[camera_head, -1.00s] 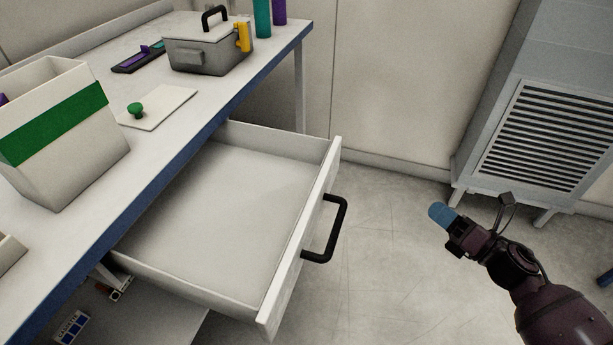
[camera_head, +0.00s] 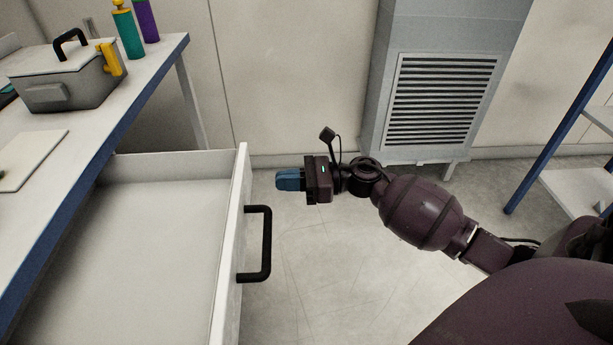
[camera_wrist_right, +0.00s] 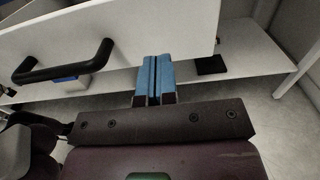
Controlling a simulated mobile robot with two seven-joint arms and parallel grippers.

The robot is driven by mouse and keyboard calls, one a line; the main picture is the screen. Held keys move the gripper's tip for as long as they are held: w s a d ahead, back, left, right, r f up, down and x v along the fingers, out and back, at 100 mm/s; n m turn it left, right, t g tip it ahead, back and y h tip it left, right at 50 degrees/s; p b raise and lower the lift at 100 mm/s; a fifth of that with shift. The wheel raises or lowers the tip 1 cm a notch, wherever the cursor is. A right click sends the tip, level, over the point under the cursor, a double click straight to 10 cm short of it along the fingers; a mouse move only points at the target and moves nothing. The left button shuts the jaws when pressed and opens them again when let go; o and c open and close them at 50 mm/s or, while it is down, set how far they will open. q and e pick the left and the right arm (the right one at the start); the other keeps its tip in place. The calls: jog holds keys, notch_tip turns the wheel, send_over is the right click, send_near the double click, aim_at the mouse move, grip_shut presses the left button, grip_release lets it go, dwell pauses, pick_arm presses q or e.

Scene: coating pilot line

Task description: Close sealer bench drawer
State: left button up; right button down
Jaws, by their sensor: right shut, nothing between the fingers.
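The sealer bench drawer (camera_head: 150,245) is white, empty and pulled out from under the bench. Its front panel carries a black bar handle (camera_head: 267,243). My right gripper (camera_head: 279,180) has blue fingertips, shut with nothing between them. In the head view it is to the right of the drawer front, near the far end of the handle. In the right wrist view the blue fingers (camera_wrist_right: 154,78) point at the white drawer front (camera_wrist_right: 180,30), with the handle (camera_wrist_right: 65,64) to their left. I cannot tell whether they touch the panel. My left gripper is not in view.
The bench top (camera_head: 120,95) holds a grey lidded box (camera_head: 68,84), a white plate (camera_head: 30,160) and teal and purple bottles. A lower shelf (camera_wrist_right: 245,55) runs below the drawer. A louvred grey cabinet (camera_head: 440,90) stands behind. The floor (camera_head: 330,260) right of the drawer is clear.

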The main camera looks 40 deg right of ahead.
aim_at(247, 182)
jog(key=shift+x, duration=2.75)
jog(key=shift+w+a, duration=0.15)
jog(key=shift+a, duration=0.1)
jog(key=b+x, duration=0.2)
jog(key=x, duration=2.6)
jog(key=shift+w+f+b, duration=0.15)
jog(key=shift+f+b, duration=0.05)
jog(key=shift+b, duration=0.2)
jog(key=shift+w+a, duration=0.15)
jog(key=shift+a, duration=0.15)
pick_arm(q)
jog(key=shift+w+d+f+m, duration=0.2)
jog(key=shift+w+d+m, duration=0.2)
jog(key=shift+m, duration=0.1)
pick_arm(e)
jog(key=shift+r, duration=0.2)
jog(key=shift+a+r, duration=0.1)
jog(key=shift+r, duration=0.1)
